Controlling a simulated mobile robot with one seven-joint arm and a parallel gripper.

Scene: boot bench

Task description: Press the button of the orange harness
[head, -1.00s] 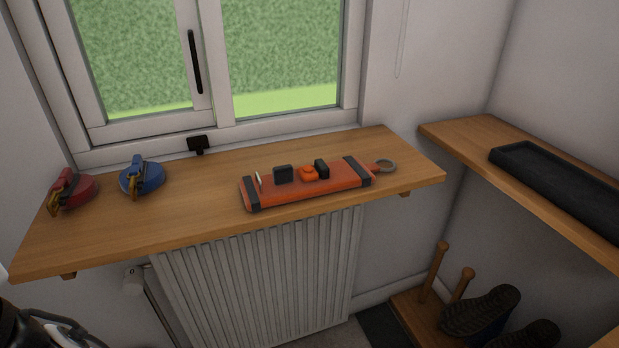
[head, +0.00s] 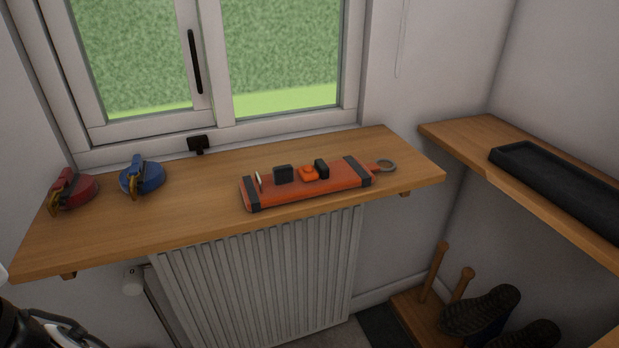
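The orange harness (head: 300,194) lies on the wooden shelf (head: 190,213) under the window, right of its middle. It is a long orange pad with dark bands near both ends and a grey ring (head: 385,166) at its right end. On top sits a raised orange button (head: 309,172) between two black blocks. A thin pale disc stands upright near its left end. My gripper's fingers are not seen; only a dark and white part of my arm shows at the bottom left corner, well apart from the harness.
A red retractable leash-like reel (head: 76,188) and a blue one (head: 143,177) sit at the shelf's left. A second shelf (head: 470,137) at the right holds a black tray (head: 560,187). Below are a radiator (head: 262,275) and boots (head: 482,309) on a wooden rack.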

